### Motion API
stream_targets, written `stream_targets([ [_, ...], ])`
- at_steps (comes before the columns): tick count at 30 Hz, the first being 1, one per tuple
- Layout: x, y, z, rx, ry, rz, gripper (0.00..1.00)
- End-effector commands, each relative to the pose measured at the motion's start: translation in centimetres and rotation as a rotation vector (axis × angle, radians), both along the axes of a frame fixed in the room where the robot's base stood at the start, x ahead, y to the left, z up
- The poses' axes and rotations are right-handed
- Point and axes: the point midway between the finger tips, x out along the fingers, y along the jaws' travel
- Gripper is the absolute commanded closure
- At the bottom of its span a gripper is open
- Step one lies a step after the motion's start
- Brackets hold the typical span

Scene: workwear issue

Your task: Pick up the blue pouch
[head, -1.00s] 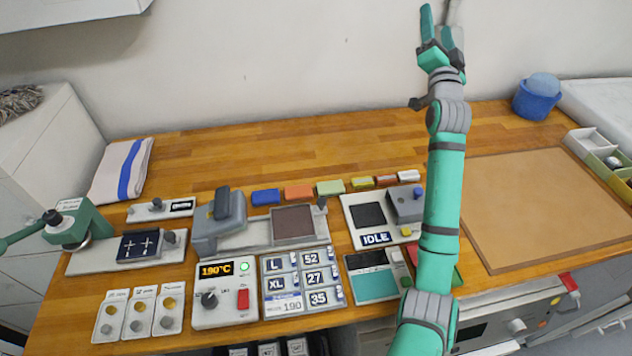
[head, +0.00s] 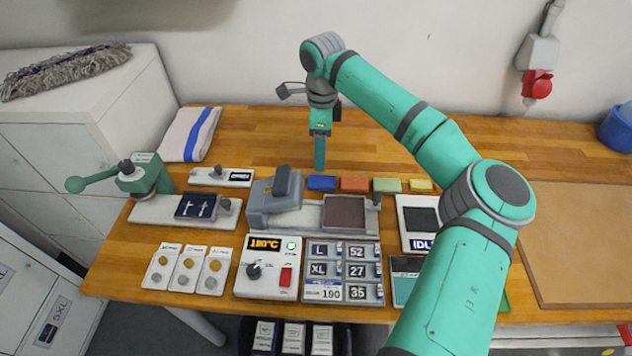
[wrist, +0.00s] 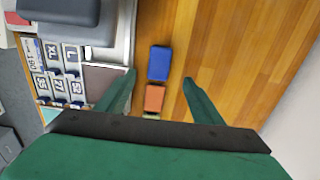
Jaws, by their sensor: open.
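The blue pouch (head: 321,183) is a small flat blue block lying on the wooden table, at the left end of a row of coloured blocks. In the wrist view the blue pouch (wrist: 159,62) shows beyond and between the two fingers, nearer the left one. My gripper (head: 320,165) points down just behind the blue pouch in the head view. In the wrist view my gripper (wrist: 157,78) is open with nothing between its fingertips. I cannot tell its exact height above the table.
An orange block (head: 354,184) lies right beside the blue pouch, then a green block (head: 387,185). A folded striped towel (head: 188,134) lies at the left. The wooden table (head: 255,140) behind the row is clear.

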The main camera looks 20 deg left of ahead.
Motion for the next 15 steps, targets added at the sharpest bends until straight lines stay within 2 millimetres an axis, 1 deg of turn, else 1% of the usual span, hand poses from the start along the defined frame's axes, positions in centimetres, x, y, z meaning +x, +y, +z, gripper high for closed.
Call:
stream_targets([
  [9, -0.2, -0.2, -4.3, -0.008, 0.006, -0.007, 0.39],
  [15, -0.1, -0.3, -5.6, -0.007, 0.006, -0.007, 0.39],
])
